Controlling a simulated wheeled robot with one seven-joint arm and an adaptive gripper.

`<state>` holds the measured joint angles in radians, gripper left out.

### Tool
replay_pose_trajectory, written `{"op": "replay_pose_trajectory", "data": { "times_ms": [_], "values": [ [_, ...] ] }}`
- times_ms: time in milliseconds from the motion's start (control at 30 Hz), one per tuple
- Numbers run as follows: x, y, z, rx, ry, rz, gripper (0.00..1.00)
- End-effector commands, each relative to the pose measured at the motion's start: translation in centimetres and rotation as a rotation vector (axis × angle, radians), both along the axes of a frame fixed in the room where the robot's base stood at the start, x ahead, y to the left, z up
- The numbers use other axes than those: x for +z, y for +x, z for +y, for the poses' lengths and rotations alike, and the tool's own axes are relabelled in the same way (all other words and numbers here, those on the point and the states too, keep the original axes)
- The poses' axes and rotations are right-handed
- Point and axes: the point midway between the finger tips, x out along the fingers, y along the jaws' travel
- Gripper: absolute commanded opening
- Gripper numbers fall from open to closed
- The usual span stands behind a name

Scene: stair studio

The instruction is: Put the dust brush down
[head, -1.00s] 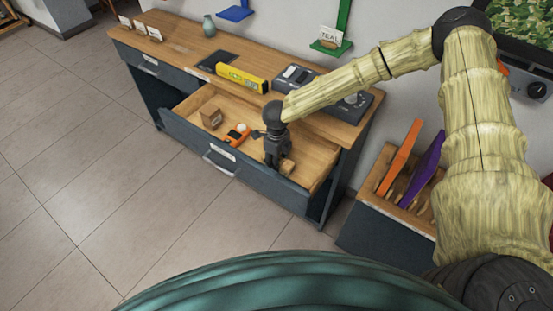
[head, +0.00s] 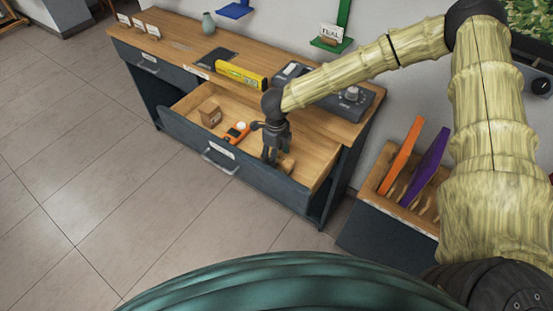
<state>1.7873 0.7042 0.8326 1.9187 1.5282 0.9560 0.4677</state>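My gripper (head: 270,157) points down inside the open drawer (head: 240,165), near its right end. Its dark fingers look spread apart, with a small gap between them. A small light-brown wooden piece, seemingly the dust brush (head: 288,166), lies low in the drawer just right of the fingertips. The fingers partly hide it, and I cannot tell whether they touch it.
In the drawer, left of my gripper, are an orange-and-black device (head: 236,132) and a small brown box (head: 210,114). A yellow level (head: 242,75) and a dark device (head: 352,97) sit on the desktop.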

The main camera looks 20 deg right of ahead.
Motion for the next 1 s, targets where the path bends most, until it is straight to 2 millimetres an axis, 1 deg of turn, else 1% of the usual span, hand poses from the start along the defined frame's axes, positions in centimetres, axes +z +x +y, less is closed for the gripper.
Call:
{"op": "replay_pose_trajectory", "data": {
  "times_ms": [300, 500, 700, 1000],
  "values": [
    [4.3, -0.3, 0.2, -0.001, 0.001, -0.002, 0.6],
    [6.5, -0.3, 0.2, -0.002, 0.001, -0.002, 0.6],
    [7.3, -0.3, 0.2, -0.001, -0.001, -0.001, 0.6],
    [7.4, -0.3, 0.2, -0.001, 0.0, 0.0, 0.6]
  ]
}}
